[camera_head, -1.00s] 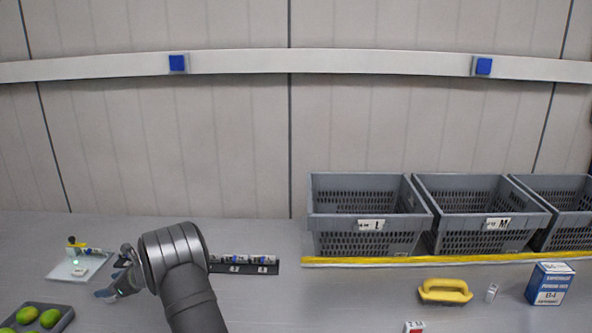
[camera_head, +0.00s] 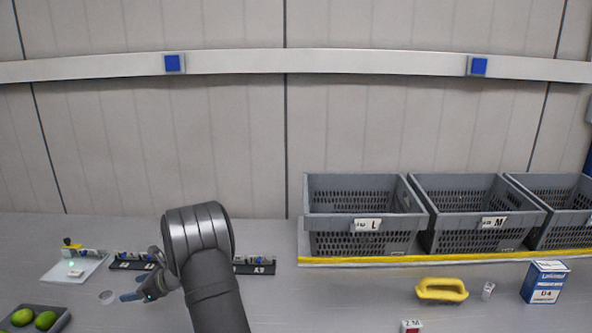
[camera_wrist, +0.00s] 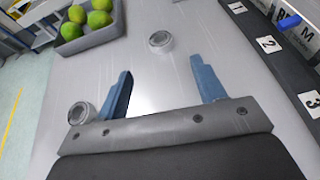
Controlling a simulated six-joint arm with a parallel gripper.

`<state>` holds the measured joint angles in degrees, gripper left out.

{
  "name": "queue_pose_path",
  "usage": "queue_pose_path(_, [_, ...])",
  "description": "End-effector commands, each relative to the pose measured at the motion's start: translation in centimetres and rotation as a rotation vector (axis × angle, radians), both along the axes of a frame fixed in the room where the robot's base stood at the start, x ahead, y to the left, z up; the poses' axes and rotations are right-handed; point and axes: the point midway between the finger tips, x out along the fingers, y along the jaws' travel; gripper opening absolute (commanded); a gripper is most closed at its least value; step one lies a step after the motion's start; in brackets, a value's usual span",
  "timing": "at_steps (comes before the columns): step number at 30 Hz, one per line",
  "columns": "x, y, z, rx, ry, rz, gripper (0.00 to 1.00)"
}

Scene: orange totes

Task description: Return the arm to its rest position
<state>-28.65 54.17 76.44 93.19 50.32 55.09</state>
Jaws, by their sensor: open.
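My gripper (camera_head: 130,296) is at the end of my dark grey arm, low over the metal table at left of centre in the head view. In the wrist view its two blue fingers (camera_wrist: 160,95) stand wide apart with only bare table between them. A small clear round container (camera_wrist: 160,41) stands on the table beyond the fingertips; it also shows in the head view (camera_head: 107,297). A second small round container (camera_wrist: 80,113) is beside the left finger in the wrist view. My arm hides part of the black numbered rack (camera_head: 125,265) behind it.
Grey crates (camera_head: 361,245) marked L and M stand at the back right behind a yellow strip. A grey tray of green fruit (camera_head: 62,322) is at the front left. The table's middle is clear.

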Motion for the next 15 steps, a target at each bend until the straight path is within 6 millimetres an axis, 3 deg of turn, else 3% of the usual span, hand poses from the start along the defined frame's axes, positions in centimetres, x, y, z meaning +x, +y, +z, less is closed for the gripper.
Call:
queue_pose_path(1, [0.0,-1.1,0.5,0.001,0.001,-0.003,0.63])
queue_pose_path(15, [0.6,8.1,-3.5,0.000,0.001,0.003,0.63])
